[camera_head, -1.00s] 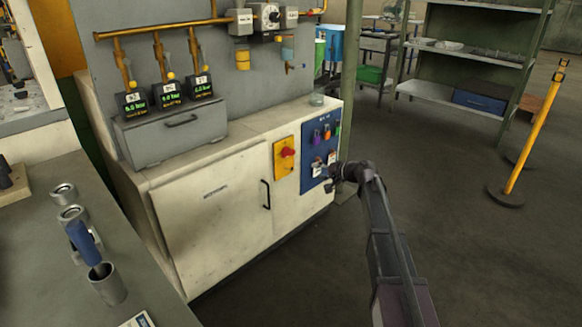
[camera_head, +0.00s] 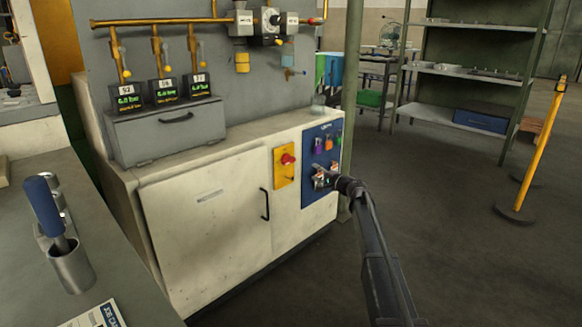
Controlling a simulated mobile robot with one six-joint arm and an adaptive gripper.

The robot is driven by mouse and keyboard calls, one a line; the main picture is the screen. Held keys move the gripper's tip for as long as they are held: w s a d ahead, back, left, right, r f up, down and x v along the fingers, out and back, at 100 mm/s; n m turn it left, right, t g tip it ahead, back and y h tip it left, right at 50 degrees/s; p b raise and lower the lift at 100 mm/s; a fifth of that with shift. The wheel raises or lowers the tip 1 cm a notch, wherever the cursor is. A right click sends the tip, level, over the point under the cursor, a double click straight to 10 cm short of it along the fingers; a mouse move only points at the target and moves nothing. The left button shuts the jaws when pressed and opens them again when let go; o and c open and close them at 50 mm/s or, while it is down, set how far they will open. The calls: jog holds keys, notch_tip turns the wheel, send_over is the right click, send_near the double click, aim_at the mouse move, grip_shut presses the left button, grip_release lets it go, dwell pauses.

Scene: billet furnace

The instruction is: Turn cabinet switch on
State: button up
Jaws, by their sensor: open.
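The white cabinet (camera_head: 213,233) stands in the middle of the view, with its door shut. A yellow plate with a red rotary switch (camera_head: 288,159) is on its front, right of the door handle. Beside it is a blue panel (camera_head: 311,196) with several coloured padlocks or tags at its top and small dark and white parts lower down. My gripper (camera_head: 322,180) reaches in from the right at the lower part of the blue panel. It is open, but its fingers are small and dark, and I cannot tell whether they touch a part there.
A grey workbench (camera_head: 120,262) with a metal cup (camera_head: 72,268) holding a blue-handled tool is at the left. A yellow post (camera_head: 540,150) and green shelving (camera_head: 455,105) stand at the right. The floor (camera_head: 475,265) between is clear.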

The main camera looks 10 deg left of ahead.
aim_at(292, 162)
dwell(0.3)
jog(key=x, duration=1.3)
jog(key=shift+w+a, duration=0.25)
jog(key=shift+a, duration=0.05)
grip_shut()
